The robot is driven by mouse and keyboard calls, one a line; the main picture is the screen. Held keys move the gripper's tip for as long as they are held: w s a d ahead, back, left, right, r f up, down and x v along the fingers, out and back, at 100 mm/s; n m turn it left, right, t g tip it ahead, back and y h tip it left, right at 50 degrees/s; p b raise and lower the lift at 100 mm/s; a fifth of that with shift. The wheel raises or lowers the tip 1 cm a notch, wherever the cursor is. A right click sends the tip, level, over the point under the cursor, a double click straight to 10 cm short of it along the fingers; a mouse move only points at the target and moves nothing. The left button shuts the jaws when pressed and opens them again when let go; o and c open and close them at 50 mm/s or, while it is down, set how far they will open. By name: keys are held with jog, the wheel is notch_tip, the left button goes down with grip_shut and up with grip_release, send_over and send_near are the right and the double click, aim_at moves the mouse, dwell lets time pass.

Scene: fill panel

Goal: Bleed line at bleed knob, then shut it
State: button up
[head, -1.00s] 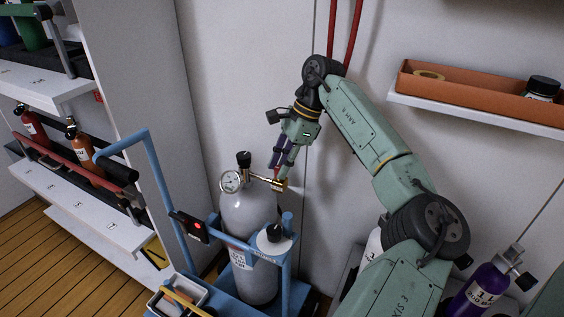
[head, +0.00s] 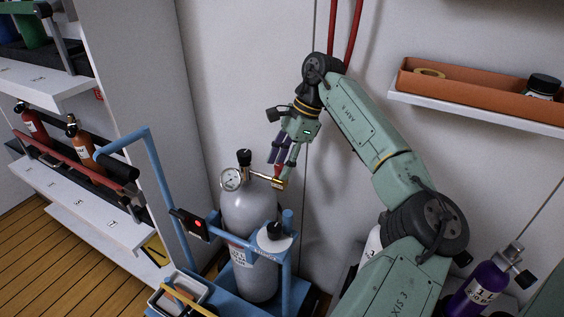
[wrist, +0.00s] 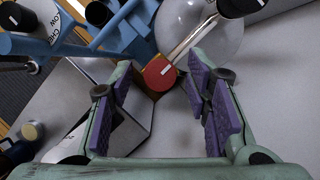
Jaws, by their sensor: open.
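A small red knob (wrist: 158,74) with a white mark sits at the end of a brass side fitting (head: 262,178) on the grey cylinder (head: 246,208). I take it to be the bleed knob. In the head view it is small and partly hidden by my fingers. My gripper (head: 281,160) is open above the fitting's end. In the wrist view my gripper (wrist: 160,92) has its purple-padded fingers on either side of the red knob, with gaps on both sides. A round gauge (head: 231,180) and a black top knob (head: 243,158) are on the cylinder's valve.
The cylinder stands in a blue cart (head: 287,262) with a tall handle and a box with a red light (head: 197,224). A black knob on a white disc (head: 275,238) is close by. The wall is just behind. An orange tray (head: 480,92) sits on a shelf at right.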

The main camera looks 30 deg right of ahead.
jog(key=v, duration=1.2)
jog(key=shift+a, duration=0.1)
dwell(1.5)
